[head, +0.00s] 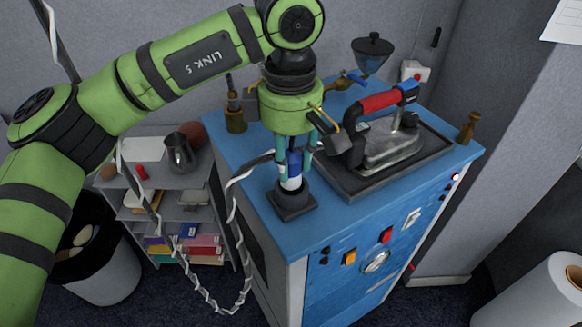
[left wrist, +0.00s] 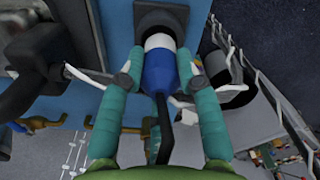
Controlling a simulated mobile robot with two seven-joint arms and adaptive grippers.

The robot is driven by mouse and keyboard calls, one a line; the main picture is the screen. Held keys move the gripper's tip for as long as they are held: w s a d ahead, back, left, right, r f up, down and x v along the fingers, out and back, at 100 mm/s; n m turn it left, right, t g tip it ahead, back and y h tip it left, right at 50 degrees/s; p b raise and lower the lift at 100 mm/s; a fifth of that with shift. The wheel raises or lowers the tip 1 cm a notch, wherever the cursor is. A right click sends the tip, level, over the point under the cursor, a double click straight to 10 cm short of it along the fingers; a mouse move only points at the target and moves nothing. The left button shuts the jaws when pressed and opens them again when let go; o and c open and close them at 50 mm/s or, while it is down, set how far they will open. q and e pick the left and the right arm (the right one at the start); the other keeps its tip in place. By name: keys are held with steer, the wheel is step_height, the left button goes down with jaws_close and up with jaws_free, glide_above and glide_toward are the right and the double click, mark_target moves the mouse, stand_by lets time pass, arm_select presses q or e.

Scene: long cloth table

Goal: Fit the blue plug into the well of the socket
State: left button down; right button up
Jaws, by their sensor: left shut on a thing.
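The blue plug (head: 295,160) has a white lower part and stands about upright above the socket. My left gripper (head: 296,150) points down and is shut on the plug, one finger on each side. In the left wrist view, the plug (left wrist: 158,72) sits between the teal fingers of the gripper (left wrist: 160,78), with a dark cable coming from its near end. The black socket (head: 292,207) has a square base near the cabinet's front left corner. The socket (left wrist: 157,16) shows beyond the white part, which meets its collar. The well's inside is hidden. My right gripper is not in view.
The blue cabinet top (head: 335,215) is clear in front of the socket. An iron with a red handle (head: 381,101) stands on a dark tray to the right. A brass fitting (head: 235,118) stands behind left. A shelf (head: 165,188) and a bin (head: 105,275) are left.

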mark_target(292, 174)
arm_select(q)
step_height(292, 174, down, 2)
steer(key=shift+f+p, duration=0.2)
steer(key=shift+p, duration=0.35)
steer(key=shift+f, duration=0.45)
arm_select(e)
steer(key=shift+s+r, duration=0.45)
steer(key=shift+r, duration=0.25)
arm_select(q)
steer(key=shift+f, duration=0.15)
steer(key=c, duration=0.9)
jaws_free()
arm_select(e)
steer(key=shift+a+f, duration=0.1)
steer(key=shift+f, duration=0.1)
